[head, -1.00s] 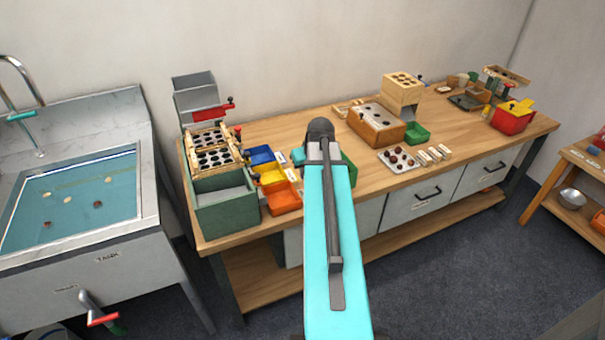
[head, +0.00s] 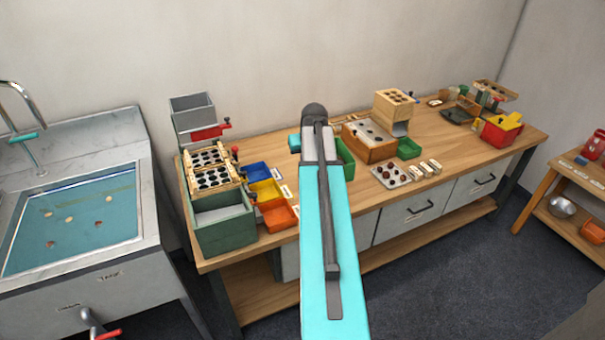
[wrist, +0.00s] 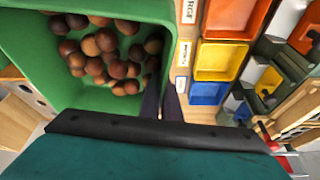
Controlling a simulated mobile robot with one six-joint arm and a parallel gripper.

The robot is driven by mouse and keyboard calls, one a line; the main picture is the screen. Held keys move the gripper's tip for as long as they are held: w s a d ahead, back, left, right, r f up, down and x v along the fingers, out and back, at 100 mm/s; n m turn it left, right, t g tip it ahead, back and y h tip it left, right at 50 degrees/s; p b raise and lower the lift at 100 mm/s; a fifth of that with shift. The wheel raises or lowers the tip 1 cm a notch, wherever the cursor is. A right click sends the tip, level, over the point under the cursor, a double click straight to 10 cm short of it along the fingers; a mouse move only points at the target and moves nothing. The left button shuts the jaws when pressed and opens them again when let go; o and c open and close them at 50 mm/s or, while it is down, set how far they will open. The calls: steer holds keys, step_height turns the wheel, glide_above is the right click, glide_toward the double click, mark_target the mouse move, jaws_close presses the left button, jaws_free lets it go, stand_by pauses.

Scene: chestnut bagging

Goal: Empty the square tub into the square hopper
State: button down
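The square tub, green with many brown chestnuts in it, fills the upper left of the wrist view (wrist: 30,65). In the head view it is partly hidden behind my arm, with a green side (head: 346,160) showing. My gripper (wrist: 163,98) is shut on the tub's near right wall, its dark fingers at the rim. The tub looks raised above the bench. The square hopper, a grey open-topped box (head: 192,112), stands at the bench's far left end, above a rack of holed plates. Its inside is only partly visible.
Blue (head: 257,171), yellow (head: 267,193) and orange (head: 280,217) bins stand left of my arm, beside a green box (head: 223,230). A wooden block (head: 368,141) and chestnut tray (head: 381,176) lie right. A sink (head: 75,215) is at left.

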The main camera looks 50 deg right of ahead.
steer(key=w+d+r+m+p, duration=0.2)
steer(key=d+r+p, duration=0.3)
steer(key=r, duration=0.5)
steer(key=w+d+r+m+g+h+p, duration=0.1)
steer(key=w+d+r+m+p, duration=0.1)
steer(key=r, duration=0.9)
steer(key=w+d+r+m+h+p, duration=0.1)
steer(key=w+d+r+m+p, duration=0.1)
steer(key=d+r+p, duration=0.5)
step_height(320, 180, up, 4)
steer(key=shift+w+d+m+g+p, duration=0.35)
steer(key=shift+w+m+g+p, duration=0.05)
steer(key=shift+w, duration=0.45)
steer(key=shift+w+a, duration=0.15)
